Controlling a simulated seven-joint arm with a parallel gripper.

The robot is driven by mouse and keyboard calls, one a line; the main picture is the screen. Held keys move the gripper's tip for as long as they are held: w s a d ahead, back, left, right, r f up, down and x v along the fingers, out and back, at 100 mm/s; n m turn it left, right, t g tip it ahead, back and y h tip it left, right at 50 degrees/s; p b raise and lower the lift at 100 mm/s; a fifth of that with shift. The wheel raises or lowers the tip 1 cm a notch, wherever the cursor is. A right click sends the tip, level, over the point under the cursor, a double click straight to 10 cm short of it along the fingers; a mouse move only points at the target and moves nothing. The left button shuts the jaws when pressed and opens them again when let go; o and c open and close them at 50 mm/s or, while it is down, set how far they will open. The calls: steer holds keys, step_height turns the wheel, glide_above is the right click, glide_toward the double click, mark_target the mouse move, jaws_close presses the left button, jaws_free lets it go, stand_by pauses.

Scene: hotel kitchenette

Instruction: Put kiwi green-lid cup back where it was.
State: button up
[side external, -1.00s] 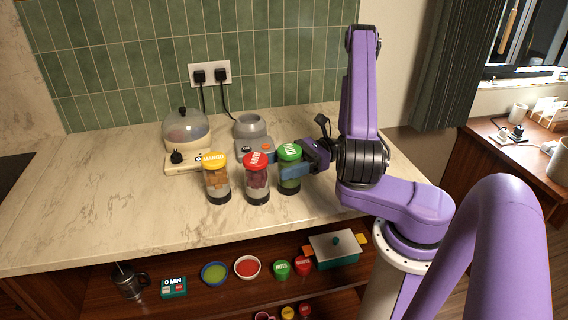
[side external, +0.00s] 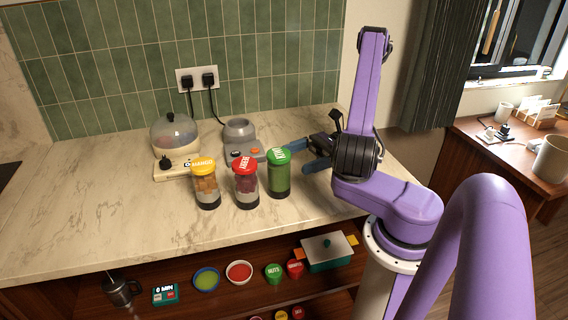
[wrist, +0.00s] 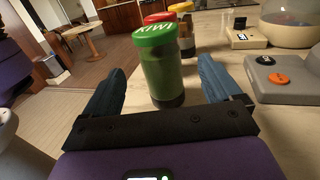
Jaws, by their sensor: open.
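The kiwi green-lid cup (side external: 279,174) stands upright on the marble counter at the right end of a row of three cups. In the wrist view the kiwi cup (wrist: 162,72) shows its green lid lettered KIWI and green contents, ahead of and between my blue fingers. My gripper (side external: 304,156) is open and empty, just right of the cup. The fingers (wrist: 158,88) are spread apart and do not touch it. The red-lid cup (side external: 245,184) and yellow-lid mango cup (side external: 206,184) stand left of it.
A grey blender base (side external: 240,140) and a domed cream appliance (side external: 175,140) stand behind the cups. The counter's left side (side external: 90,190) is clear. A shelf below holds bowls (side external: 239,272), small lidded jars (side external: 274,273) and a green-and-white box (side external: 328,250).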

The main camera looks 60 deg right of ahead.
steer(key=shift+v, duration=1.9)
